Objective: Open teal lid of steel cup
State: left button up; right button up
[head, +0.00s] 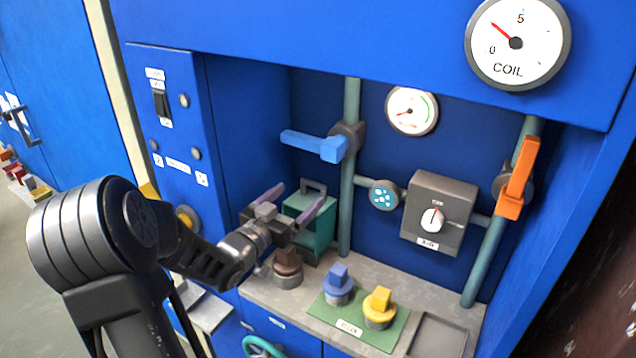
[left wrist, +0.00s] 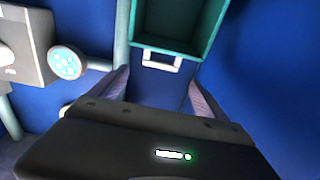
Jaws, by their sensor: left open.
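I cannot make out a teal lid on a steel cup in either view. A teal open box (head: 322,226) with a grey handle stands at the back left of the grey ledge. The box (left wrist: 179,46) and its pale handle (left wrist: 161,60) also show at the top of the left wrist view. My left gripper (head: 300,194) is open, its two purple fingers in front of the box and partly hiding it. In the left wrist view my left gripper (left wrist: 158,80) has nothing between its fingers, and the handle shows just beyond them. My right gripper is not in view.
Steel cups with brown (head: 287,260), blue (head: 338,277) and yellow (head: 379,300) lids stand on the ledge, the last two on a green mat (head: 350,327). Blue (head: 318,144) and orange (head: 517,178) levers and a grey knob box (head: 439,212) are behind. A sunken tray (head: 437,338) is empty.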

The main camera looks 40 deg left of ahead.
aim_at(312, 183)
pick_arm(q)
jog(key=shift+w+a, duration=0.25)
jog(key=shift+w, duration=1.75)
jog(key=shift+w+a, duration=0.2)
jog(key=shift+w, duration=1.75)
grip_shut()
